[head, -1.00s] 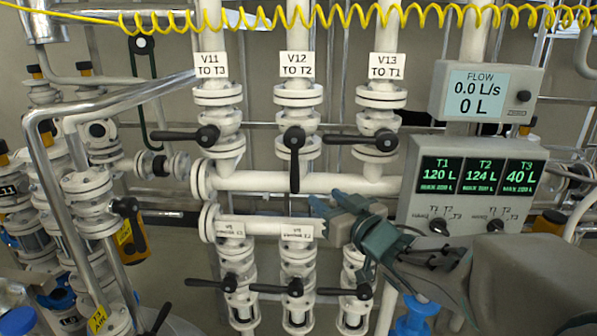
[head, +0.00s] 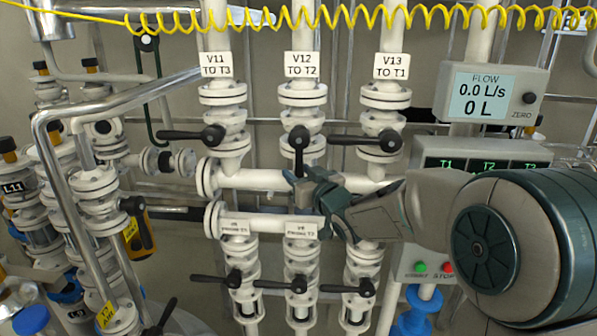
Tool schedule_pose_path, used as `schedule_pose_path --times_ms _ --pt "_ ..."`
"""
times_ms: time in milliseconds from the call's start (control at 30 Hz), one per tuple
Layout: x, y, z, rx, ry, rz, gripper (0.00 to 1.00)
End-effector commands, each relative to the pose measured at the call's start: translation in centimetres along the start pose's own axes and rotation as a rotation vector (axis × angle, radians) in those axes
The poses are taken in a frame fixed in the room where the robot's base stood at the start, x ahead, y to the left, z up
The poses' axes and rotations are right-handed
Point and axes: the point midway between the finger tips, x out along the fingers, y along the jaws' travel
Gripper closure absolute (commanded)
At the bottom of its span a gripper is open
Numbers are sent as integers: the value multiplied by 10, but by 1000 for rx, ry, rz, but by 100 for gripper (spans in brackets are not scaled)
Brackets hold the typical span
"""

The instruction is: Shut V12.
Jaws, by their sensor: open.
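Valve V12 (head: 302,118) stands in the middle of three white valves, under its label "V12 TO T2" (head: 302,65). Its black lever (head: 299,152) points straight down, along the pipe. My gripper (head: 294,187) is open, just below the lever's lower end, with its fingers pointing left. It covers part of the pipe there, and I cannot tell whether it touches the lever.
V11's lever (head: 190,134) and V13's lever (head: 365,140) lie crosswise on either side. The flow display (head: 484,98) reads 0.0 L/s and 0 L. My arm hides much of the tank panel (head: 440,150). Lower valves (head: 298,284) stand below the horizontal pipes.

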Motion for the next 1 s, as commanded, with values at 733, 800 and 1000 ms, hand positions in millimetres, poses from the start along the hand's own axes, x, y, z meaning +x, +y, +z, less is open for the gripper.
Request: schedule_pose_path --times_ms 733,800,1000 --pt "5 0 1 4 2 1 100" --pt "6 -1 2 12 8 1 100" --pt "8 -3 6 73 50 6 100"
